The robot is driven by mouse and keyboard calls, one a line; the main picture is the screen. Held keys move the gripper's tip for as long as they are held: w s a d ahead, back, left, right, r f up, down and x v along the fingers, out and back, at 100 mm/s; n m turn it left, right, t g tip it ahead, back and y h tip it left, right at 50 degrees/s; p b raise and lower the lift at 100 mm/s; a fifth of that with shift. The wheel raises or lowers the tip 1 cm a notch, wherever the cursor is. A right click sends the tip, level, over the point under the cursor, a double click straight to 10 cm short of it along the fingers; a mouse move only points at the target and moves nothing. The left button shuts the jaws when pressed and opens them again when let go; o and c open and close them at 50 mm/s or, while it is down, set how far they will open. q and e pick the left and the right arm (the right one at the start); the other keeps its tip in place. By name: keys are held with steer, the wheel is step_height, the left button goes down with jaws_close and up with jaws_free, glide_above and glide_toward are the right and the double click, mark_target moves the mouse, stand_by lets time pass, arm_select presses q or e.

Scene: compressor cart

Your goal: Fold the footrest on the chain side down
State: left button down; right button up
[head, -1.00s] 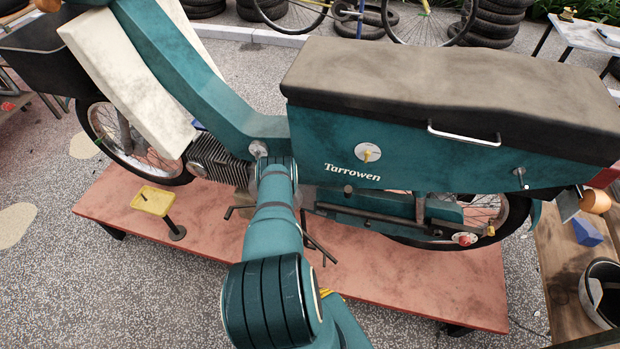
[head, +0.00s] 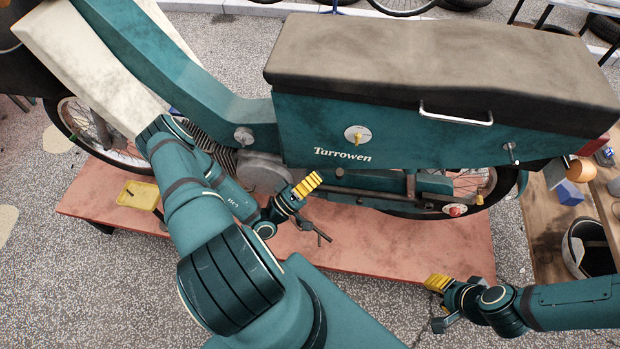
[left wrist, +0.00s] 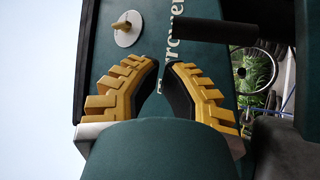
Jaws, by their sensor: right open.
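The footrest on the moped's near side shows in the head view as a small dark peg (head: 339,172) by the lower frame, just right of my left gripper. In the left wrist view a dark round peg (left wrist: 202,31) lies past the fingertips, to the upper right; it appears to stand upright against the teal side panel. My left gripper (head: 314,180) is in front of the engine, fingers toward the moped. In the left wrist view its yellow fingers (left wrist: 163,64) are partly open, with nothing between them. My right gripper (head: 430,284) is open and empty, near the platform's front right edge.
The teal moped (head: 440,150) stands on a low red platform (head: 390,245). A dark lever (head: 314,232) sticks out below my left gripper.

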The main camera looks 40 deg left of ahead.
mark_target(339, 174)
arm_select(q)
steer(key=shift+x, duration=3.2)
steer(key=shift+a, duration=0.1)
